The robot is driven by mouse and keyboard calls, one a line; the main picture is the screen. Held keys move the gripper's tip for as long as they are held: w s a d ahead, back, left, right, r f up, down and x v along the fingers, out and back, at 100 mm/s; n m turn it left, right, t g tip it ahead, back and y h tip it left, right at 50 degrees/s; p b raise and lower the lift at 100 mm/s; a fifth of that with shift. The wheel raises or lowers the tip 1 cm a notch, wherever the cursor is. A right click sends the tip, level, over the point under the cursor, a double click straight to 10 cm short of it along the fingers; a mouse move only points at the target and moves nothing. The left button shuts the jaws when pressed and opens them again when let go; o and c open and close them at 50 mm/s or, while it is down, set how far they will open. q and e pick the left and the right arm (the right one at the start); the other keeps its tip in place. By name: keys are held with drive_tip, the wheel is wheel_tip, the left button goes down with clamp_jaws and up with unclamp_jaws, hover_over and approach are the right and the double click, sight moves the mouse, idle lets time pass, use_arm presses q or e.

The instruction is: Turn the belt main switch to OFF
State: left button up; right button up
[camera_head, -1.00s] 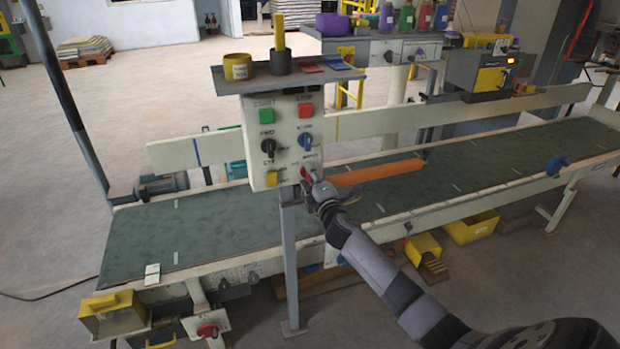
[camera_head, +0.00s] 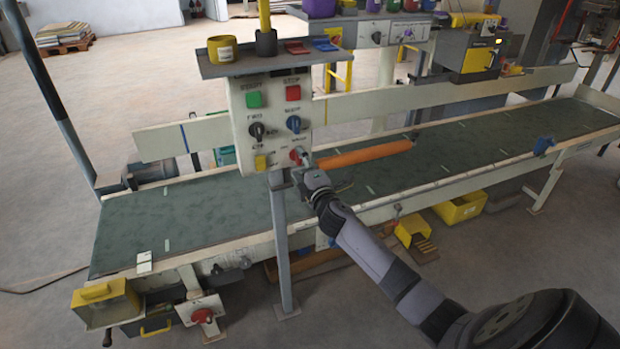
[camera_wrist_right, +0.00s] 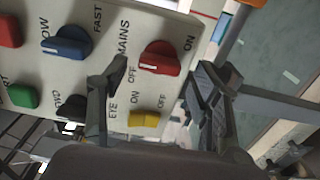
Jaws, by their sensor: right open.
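The red MAINS knob (camera_head: 296,154) is at the lower right of the cream control panel (camera_head: 240,118). In the right wrist view the red knob (camera_wrist_right: 162,56) lies between the words OFF and ON, and its white mark is on the side nearer OFF. My right gripper (camera_head: 307,167) is just in front of the knob. In the right wrist view its fingers (camera_wrist_right: 157,70) are open, one either side of the knob's line, with nothing held. I cannot tell whether a finger touches the knob. My left gripper is not in view.
Close to the red knob are a yellow EYE switch (camera_wrist_right: 145,119), a blue SLOW/FAST knob (camera_wrist_right: 66,42) and a black knob (camera_head: 257,131). Above are green (camera_head: 253,99) and red (camera_head: 292,92) buttons. A shelf (camera_head: 225,66) overhangs the panel. The conveyor belt (camera_head: 200,216) runs behind it.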

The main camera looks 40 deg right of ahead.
drive_tip(key=v, duration=1)
drive_tip(key=shift+s, duration=0.1)
